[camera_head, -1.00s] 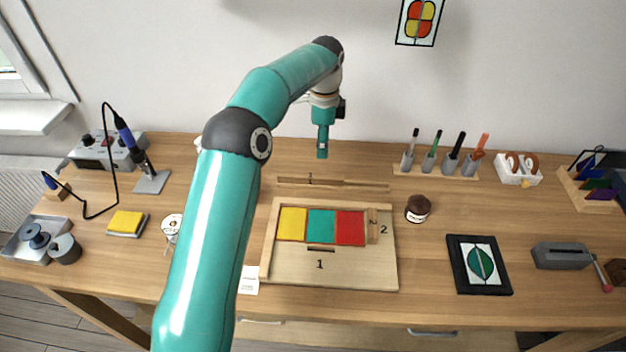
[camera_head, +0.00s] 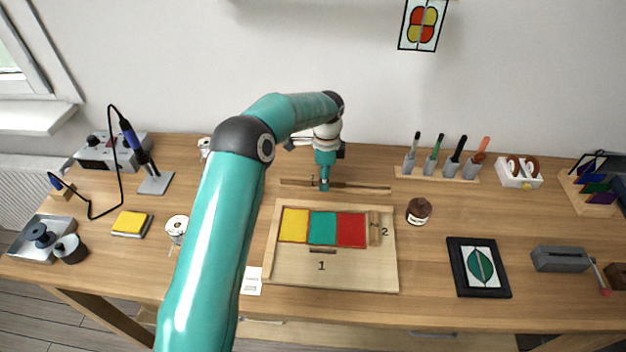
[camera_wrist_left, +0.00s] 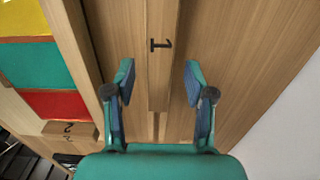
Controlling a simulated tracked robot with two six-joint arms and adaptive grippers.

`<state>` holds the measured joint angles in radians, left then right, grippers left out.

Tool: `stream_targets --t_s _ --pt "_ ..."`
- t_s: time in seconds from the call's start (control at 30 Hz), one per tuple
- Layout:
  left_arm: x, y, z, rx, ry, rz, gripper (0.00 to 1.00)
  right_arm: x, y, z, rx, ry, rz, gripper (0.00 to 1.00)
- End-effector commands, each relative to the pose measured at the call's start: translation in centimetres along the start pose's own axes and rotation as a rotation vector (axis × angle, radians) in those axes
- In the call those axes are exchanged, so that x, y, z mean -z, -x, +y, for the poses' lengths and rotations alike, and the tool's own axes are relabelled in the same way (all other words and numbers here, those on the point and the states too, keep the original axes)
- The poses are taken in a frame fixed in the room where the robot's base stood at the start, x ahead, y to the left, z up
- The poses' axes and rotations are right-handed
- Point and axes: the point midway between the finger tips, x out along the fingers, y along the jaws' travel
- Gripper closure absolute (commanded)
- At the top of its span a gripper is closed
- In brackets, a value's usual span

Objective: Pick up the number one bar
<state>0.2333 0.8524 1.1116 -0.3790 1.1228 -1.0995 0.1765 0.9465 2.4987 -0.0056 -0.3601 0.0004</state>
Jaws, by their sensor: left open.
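The number one bar (camera_head: 358,188) is a long thin wooden strip lying on the table behind the wooden board. In the left wrist view the bar (camera_wrist_left: 161,75) carries a black "1" and runs between my fingers. My left gripper (camera_head: 324,186) is over the bar in the head view and hides part of it. In the left wrist view the left gripper (camera_wrist_left: 157,85) is open, with one finger on each side of the bar, apart from it. My right gripper does not show.
The wooden board (camera_head: 330,278) holds yellow, teal and red panels and a short bar marked 2 (camera_head: 375,229). A brown jar (camera_head: 418,211) stands to its right. A pen rack (camera_head: 437,174) stands behind the jar. A framed leaf panel (camera_head: 479,267) lies at right.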

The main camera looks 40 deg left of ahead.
Motion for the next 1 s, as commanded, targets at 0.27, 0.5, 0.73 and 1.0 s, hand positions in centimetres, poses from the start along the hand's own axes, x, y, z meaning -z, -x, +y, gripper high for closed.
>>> stream_targets --t_s 0.27,0.5,0.73,1.0 --pt "0.00 -0.01 -0.01 0.000 0.000 0.000 0.46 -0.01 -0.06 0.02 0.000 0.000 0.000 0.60" --pt "-0.02 -0.31 0.00 0.000 0.000 0.000 0.46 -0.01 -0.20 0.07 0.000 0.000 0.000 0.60" --pt "-0.03 -0.47 0.01 0.000 0.000 0.000 0.46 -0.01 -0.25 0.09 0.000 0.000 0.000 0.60" --pt "-0.06 -0.46 0.00 0.000 0.001 0.000 0.57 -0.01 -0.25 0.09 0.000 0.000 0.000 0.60"
